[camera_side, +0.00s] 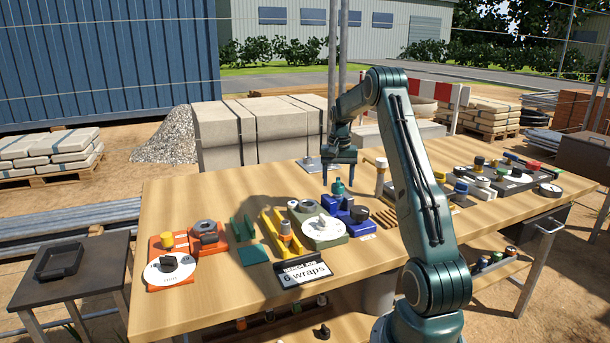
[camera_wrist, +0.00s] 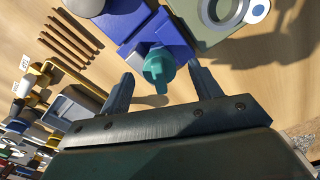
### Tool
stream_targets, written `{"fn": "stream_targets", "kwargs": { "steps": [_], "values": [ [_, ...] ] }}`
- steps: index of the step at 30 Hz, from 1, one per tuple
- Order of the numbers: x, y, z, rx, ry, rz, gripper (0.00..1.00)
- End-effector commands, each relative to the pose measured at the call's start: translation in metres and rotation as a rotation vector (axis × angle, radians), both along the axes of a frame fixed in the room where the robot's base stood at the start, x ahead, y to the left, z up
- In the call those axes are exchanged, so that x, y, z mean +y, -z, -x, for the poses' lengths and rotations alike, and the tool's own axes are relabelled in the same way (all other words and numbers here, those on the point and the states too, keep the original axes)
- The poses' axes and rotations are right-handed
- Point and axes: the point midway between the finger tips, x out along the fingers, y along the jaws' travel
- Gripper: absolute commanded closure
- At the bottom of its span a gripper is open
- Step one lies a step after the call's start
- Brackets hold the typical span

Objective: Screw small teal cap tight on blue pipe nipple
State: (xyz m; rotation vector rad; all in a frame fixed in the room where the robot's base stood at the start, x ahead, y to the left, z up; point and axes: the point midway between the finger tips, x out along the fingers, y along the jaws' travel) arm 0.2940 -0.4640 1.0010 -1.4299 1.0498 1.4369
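The small teal cap (camera_side: 337,186) stands upright at the blue fixture (camera_side: 349,210) in the middle of the table. In the wrist view the teal cap (camera_wrist: 158,70) sits in front of the blue block (camera_wrist: 150,32). The blue pipe nipple cannot be made out apart from the block; the cap may hide it. My gripper (camera_side: 339,177) is just above the cap, pointing down. In the wrist view its two fingers (camera_wrist: 160,74) are apart, one on each side of the cap, with gaps showing between them and it.
Several brown sticks (camera_side: 385,217) lie nearby.

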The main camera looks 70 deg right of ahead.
Motion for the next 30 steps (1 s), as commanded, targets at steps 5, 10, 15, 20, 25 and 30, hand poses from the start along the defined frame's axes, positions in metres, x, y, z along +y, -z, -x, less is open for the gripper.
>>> {"fn": "stream_targets", "kwargs": {
  "steps": [5, 10, 15, 20, 25, 30],
  "values": [
    [0.000, 0.000, 0.000, 0.000, 0.000, -0.001, 0.23],
    [0.000, 0.000, 0.000, 0.000, -0.001, 0.000, 0.15],
    [0.000, 0.000, 0.000, 0.000, -0.001, 0.000, 0.15],
    [0.000, -0.006, 0.000, 0.000, -0.001, 0.001, 0.15],
    [-0.001, -0.020, 0.000, -0.001, -0.001, 0.002, 0.15],
    [-0.001, -0.034, 0.000, -0.001, -0.001, 0.002, 0.15]
  ]
}}
